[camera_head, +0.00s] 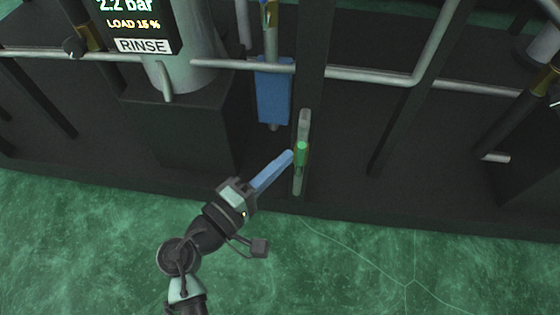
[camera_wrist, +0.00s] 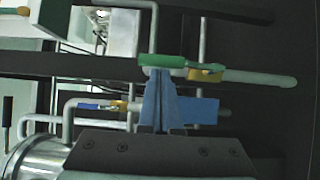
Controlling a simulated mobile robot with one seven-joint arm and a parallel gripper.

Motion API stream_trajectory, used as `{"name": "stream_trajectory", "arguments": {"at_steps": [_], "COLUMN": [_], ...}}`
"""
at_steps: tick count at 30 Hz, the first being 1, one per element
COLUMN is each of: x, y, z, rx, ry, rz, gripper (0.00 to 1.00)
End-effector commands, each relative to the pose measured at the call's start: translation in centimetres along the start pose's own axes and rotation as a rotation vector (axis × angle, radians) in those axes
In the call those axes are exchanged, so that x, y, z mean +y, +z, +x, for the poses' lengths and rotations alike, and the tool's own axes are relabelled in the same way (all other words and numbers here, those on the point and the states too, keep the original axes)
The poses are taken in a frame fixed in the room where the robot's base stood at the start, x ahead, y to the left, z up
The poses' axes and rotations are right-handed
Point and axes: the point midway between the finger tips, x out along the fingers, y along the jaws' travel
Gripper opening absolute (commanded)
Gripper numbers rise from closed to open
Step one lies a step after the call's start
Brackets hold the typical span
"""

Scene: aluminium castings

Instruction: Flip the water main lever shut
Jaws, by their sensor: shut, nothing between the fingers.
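The green lever (camera_head: 301,154) sits on a short grey upright pipe (camera_head: 298,183) low on the dark frame. In the wrist view the green lever (camera_wrist: 163,61) lies roughly along the pipe (camera_wrist: 262,81), beside a brass-coloured valve body (camera_wrist: 206,75). My gripper (camera_head: 288,156) has blue fingers, which are shut and empty. Its tips are just left of the green lever in the head view. In the wrist view the fingers (camera_wrist: 158,78) reach up to just below the lever. I cannot tell whether they touch it.
A blue panel (camera_head: 273,92) hangs behind, above my gripper. A grey horizontal pipe (camera_head: 345,75) crosses above the lever. A dark plinth (camera_head: 180,130) with a grey column stands at left. A display reading RINSE (camera_head: 143,46) is at upper left. The green floor (camera_head: 370,260) in front is clear.

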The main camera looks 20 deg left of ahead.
Motion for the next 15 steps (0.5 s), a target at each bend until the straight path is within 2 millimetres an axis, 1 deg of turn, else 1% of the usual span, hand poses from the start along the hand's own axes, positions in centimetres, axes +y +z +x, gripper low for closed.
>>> {"name": "stream_trajectory", "arguments": {"at_steps": [15], "x": [0.32], "y": [0.46], "z": [0.27], "rx": [-0.001], "ry": [-0.035], "rz": [0.053], "gripper": [0.0]}}
